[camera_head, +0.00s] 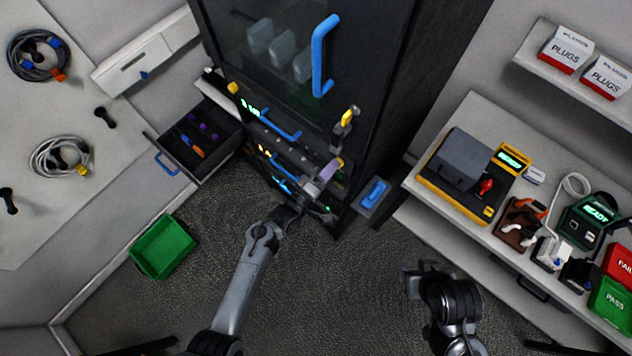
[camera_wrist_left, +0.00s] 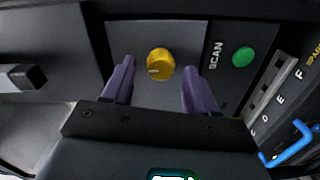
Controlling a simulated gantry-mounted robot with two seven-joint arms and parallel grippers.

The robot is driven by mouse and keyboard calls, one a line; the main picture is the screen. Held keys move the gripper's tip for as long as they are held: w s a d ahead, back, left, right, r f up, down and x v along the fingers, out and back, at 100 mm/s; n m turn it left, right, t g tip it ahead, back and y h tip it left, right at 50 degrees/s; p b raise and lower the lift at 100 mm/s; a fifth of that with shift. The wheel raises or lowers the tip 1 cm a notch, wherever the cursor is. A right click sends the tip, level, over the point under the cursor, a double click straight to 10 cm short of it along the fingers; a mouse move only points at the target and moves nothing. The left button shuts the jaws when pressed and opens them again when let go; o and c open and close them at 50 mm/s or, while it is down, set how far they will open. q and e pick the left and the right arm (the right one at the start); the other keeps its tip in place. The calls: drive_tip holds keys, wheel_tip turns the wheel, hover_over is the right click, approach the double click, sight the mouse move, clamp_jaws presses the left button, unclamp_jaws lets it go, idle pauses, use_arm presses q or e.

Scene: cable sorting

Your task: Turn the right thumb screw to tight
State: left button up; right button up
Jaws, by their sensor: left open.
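The right thumb screw is a round yellow knob (camera_wrist_left: 160,64) on a dark panel in the left wrist view, with a pale mark near its left side. It also shows as a small yellow spot (camera_head: 340,162) at the rack's right front edge in the head view. My left gripper (camera_wrist_left: 159,88) is open, with one purple finger on each side of the knob and visible gaps between. In the head view the left gripper (camera_head: 328,171) is at the rack front, beside the screw. My right gripper (camera_head: 413,280) hangs over the floor, away from the rack; its fingers are unclear.
A green button (camera_wrist_left: 243,57) marked SCAN sits right of the knob. Another yellow knob (camera_head: 233,88) is at the rack's left edge. The rack door has a blue handle (camera_head: 322,55). An open drawer (camera_head: 205,150) juts out left; a green bin (camera_head: 163,246) is on the floor.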

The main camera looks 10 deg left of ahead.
use_arm(q)
drive_tip(key=v, duration=0.9)
drive_tip(key=shift+s+a+b, duration=0.25)
drive_tip(key=shift+s+b, duration=0.1)
drive_tip(key=shift+b, duration=0.1)
